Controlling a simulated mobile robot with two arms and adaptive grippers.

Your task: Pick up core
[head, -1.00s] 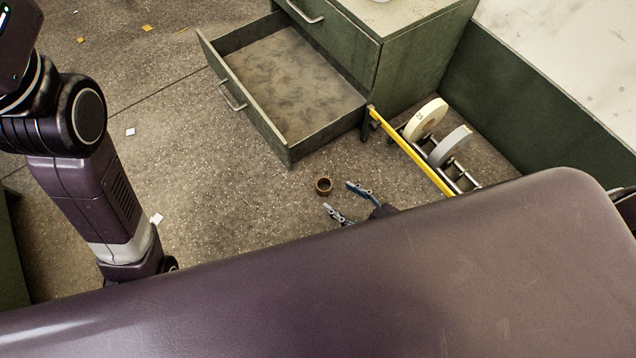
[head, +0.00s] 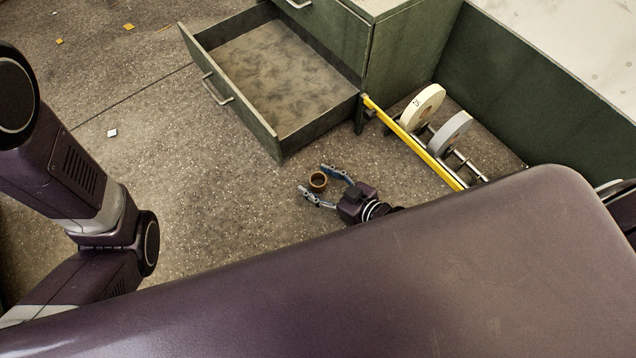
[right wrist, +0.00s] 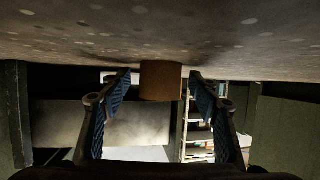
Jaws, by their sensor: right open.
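The core (head: 318,181) is a small brown ring on the speckled floor in front of the open drawer. My right gripper (head: 319,186) is open low over the floor, with its two fingers on either side of the core. In the right wrist view the core (right wrist: 161,81) shows between the blue-padded fingertips of my right gripper (right wrist: 160,86), with a gap visible on each side. I cannot tell how deep between the fingers it sits. My left arm enters at the left of the head view, but its gripper is out of view.
A green cabinet (head: 412,58) with an open, empty drawer (head: 280,128) stands behind the core. To the right, a rack with a yellow bar (head: 412,141) holds a cream roll (head: 424,106) and a grey roll (head: 450,134).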

